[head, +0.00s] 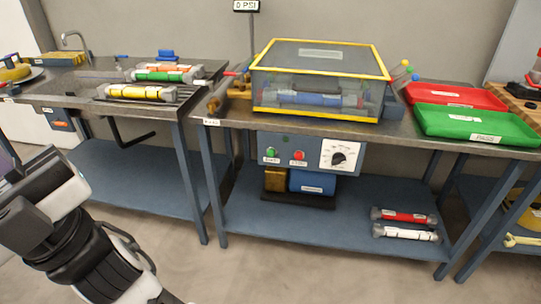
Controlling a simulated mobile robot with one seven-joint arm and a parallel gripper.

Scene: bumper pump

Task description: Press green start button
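The green start button (271,153) is on the left of the front of a blue-grey control panel (310,151) under the front edge of the middle bench. A small label sits below it. A red button (299,155) with its own label is just to its right. My gripper (25,205) is at the far left, at the end of my white and black arm, well left of the panel and apart from it. It seems to hold nothing, but its fingers are not clear. Nothing covers the green button.
A dial (340,155) is on the panel's right. A yellow-edged clear box (318,82) stands on the bench above. A green tray (478,125) and red tray (455,96) are at right. Bench legs (196,182) stand between my arm and the panel; open floor lies in front.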

